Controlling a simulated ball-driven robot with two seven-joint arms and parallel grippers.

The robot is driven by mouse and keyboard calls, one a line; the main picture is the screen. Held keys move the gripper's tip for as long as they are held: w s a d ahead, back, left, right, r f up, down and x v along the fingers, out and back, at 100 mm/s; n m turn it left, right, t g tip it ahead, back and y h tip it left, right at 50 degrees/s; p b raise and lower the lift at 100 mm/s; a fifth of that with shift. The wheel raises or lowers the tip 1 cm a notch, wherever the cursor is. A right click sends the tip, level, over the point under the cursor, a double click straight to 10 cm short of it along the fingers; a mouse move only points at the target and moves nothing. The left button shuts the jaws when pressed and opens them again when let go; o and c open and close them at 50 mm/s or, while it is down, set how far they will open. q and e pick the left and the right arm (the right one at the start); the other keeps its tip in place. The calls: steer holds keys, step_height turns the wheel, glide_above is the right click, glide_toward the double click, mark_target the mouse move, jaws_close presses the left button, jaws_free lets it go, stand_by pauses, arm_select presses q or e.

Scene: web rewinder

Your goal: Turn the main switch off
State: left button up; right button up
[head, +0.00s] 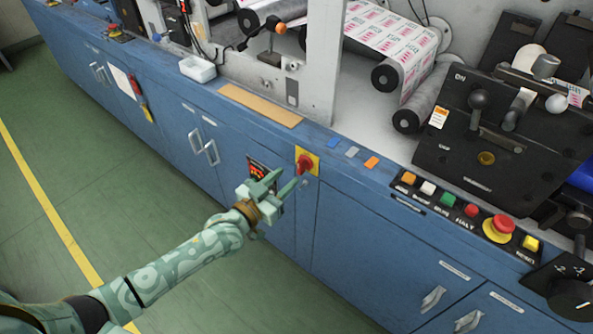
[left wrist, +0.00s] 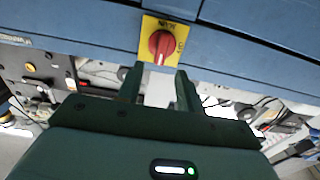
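The main switch (head: 305,164) is a red rotary knob on a yellow square plate, mounted on the upper front of the blue cabinet. In the left wrist view the red knob (left wrist: 160,46) shows upright in the picture, with a pale mark on its ridge and partly readable lettering on the plate. My left gripper (head: 289,176) is open, its fingers pointing at the knob from the lower left. In the left wrist view the fingertips (left wrist: 157,78) are spread on either side of the knob's line, apparently short of it. Contact cannot be told. My right gripper is not in view.
The blue cabinet (head: 350,240) carries a row of buttons, including a red mushroom button (head: 499,227), at the right. The green floor (head: 150,210) in front is clear.

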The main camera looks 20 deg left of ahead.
mark_target(299, 166)
arm_select(q)
steer(key=b+x, duration=0.1)
steer(key=x, duration=0.4)
steer(key=shift+c, duration=0.6)
jaws_close()
